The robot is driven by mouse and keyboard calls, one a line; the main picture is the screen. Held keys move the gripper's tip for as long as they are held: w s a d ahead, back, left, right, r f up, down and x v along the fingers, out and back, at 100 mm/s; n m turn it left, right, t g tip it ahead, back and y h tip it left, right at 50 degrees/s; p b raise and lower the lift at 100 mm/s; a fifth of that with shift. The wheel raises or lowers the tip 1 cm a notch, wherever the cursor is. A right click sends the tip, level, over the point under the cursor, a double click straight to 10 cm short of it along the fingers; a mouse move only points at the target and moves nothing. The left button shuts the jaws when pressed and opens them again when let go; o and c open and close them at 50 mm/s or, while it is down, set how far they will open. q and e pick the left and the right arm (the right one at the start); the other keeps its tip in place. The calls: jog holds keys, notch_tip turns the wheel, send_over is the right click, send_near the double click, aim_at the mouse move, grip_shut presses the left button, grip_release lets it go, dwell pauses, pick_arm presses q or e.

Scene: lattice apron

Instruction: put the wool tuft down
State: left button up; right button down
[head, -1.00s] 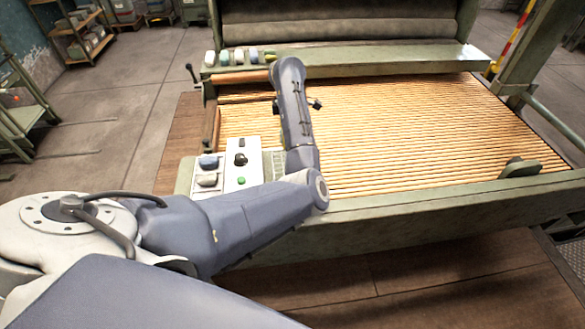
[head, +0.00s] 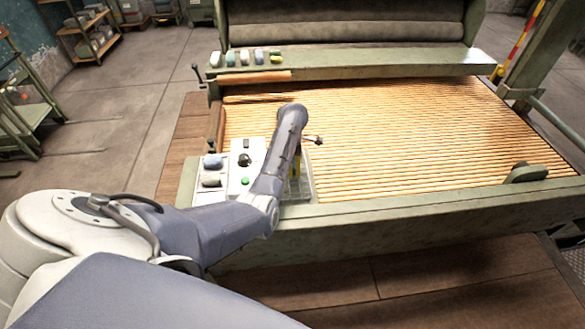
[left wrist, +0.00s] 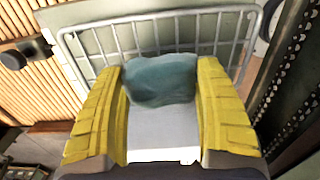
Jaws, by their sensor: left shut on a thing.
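The wool tuft (left wrist: 160,80) is a soft, teal-grey lump between the two yellow fingers of my left gripper (left wrist: 162,72) in the left wrist view. The gripper is shut on it from both sides. A wire basket (left wrist: 150,22) shows just beyond the tuft; I cannot tell how far the tuft is above it. In the head view my left gripper (head: 296,166) is mostly behind my forearm, at the wire basket (head: 304,190) near the frame's front left corner. The tuft is hidden there. My right gripper is not in view.
A white panel (head: 240,186) with a black knob and green button is left of the basket. Blue and grey lumps (head: 212,161) lie beside it. Several coloured pieces (head: 244,58) line the rear ledge. The slatted bed (head: 420,130) to the right is largely clear.

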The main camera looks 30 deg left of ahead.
pick_arm(q)
jog(key=shift+f, duration=0.85)
jog(key=shift+f, duration=0.15)
jog(key=o, duration=0.9)
jog(key=shift+c, duration=0.2)
notch_tip(320, 180, up, 12)
jog(key=shift+r, duration=0.2)
